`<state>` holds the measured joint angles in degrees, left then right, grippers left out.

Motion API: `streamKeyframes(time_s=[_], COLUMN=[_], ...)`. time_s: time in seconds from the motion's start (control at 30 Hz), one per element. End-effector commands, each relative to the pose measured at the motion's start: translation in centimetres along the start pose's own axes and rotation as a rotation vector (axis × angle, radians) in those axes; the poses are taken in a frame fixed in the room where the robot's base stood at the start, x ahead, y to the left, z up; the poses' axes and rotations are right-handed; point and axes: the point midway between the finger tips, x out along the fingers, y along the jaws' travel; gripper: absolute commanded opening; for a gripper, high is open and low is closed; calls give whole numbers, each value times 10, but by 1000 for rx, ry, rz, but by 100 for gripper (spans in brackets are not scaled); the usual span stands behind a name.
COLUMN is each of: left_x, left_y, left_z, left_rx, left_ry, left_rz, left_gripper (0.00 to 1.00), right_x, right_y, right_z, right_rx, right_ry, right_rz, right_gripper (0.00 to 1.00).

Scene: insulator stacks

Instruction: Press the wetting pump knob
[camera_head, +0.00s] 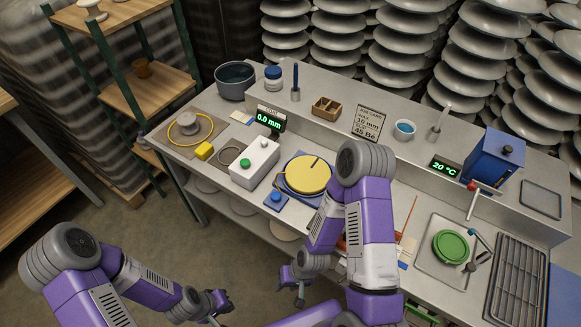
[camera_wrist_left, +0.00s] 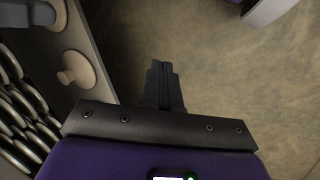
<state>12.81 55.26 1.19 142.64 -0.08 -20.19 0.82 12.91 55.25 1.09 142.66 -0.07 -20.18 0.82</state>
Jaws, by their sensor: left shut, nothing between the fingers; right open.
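No knob is labelled as the wetting pump, so I cannot tell for sure which one it is. A small blue block with a round blue top (camera_head: 276,198) sits at the bench's front edge, by the yellow disc (camera_head: 307,174). My right gripper (camera_head: 299,301) is open and empty, below the bench's front edge.
My right arm covers the middle of the bench (camera_head: 400,205). A wooden shelf (camera_head: 140,90) stands at the left. The floor (camera_head: 130,225) is clear.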

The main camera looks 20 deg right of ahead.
Motion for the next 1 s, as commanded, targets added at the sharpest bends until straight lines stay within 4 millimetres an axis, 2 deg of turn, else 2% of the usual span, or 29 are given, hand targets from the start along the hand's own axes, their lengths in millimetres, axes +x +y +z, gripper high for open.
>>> streamKeyframes(time_s=[0.4,0.47,0.57,0.67,0.77,0.8,0.87,0.9,1.0], left_x=[0,-2,-11,-30,-57,-69,-88,-101,-133], left_y=[-1,3,18,51,102,125,161,185,242], left_z=[0,-4,-25,-60,-97,-109,-124,-130,-141], left_rx=[-4,-16,-87,-230,-417,-497,-611,-684,-851], left_ry=[-1,9,51,125,205,228,254,262,261], left_rz=[-2,-3,-4,13,72,107,167,210,321], left_gripper=[0,0,0,0,0,0,0,0,0], right_x=[0,-2,-7,-16,-27,-31,-36,-39,-47], right_y=[-1,-1,-3,-7,-10,-12,-14,-15,-18], right_z=[1,1,1,1,2,2,2,2,2], right_rx=[-1,-1,-1,-1,-1,-1,-1,-1,-1], right_ry=[-2,-2,-2,-1,-1,-1,-1,-1,-1], right_rz=[-1,-1,-1,-1,-1,-1,-1,-1,-1], right_gripper=[43,43,43,43,43,43,43,43,43])
